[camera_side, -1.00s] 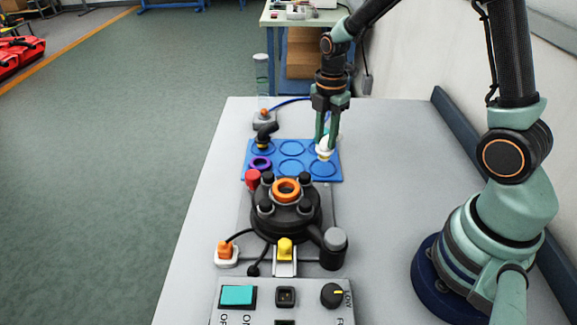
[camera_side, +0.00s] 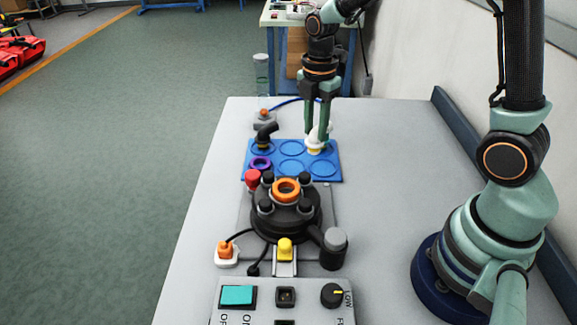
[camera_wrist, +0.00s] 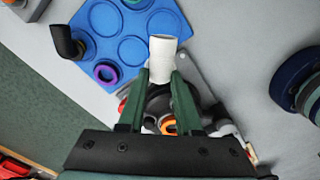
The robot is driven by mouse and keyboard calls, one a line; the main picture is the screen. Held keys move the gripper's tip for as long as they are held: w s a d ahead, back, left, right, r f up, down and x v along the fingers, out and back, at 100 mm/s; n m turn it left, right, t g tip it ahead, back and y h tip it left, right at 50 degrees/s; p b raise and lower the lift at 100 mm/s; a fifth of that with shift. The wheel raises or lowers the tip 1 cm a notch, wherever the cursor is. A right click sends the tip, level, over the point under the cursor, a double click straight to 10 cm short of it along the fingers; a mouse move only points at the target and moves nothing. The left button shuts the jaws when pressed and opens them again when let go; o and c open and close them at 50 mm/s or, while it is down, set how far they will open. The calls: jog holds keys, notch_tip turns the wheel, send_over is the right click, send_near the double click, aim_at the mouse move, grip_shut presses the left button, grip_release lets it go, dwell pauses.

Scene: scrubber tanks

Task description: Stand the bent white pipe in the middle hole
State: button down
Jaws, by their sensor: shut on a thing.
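My gripper (camera_side: 316,131) is shut on the bent white pipe (camera_side: 315,142), which it holds over the back right part of the blue tray with round outlines (camera_side: 333,172). In the wrist view the pipe (camera_wrist: 165,58) sits between the green fingertips (camera_wrist: 160,78), its white end pointing away. I cannot tell whether it touches the tray. The black tank (camera_side: 286,222) stands in front of the tray, with an orange ring (camera_side: 286,190) around its middle hole and several black knobs around it. In the wrist view my gripper hides much of the tank.
A black bent pipe (camera_side: 266,134) and a purple ring (camera_side: 260,163) are on the tray's left side. A red cap (camera_side: 253,179) and a dark grey cylinder (camera_side: 335,248) flank the tank. A control box (camera_side: 262,309) is in front.

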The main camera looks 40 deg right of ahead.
jog(key=s+a+r+n, duration=0.1)
jog(key=s+a+r, duration=0.1)
jog(key=a+r, duration=0.35)
jog(key=s+a+r+n, duration=0.1)
jog(key=s+a+r, duration=0.2)
jog(key=a, duration=0.5)
jog(key=shift+f, duration=2.95)
jog(key=shift+f, duration=0.45)
jog(key=shift+f, duration=0.25)
jog(key=shift+f, duration=0.75)
grip_release()
jog(key=shift+r, duration=0.1)
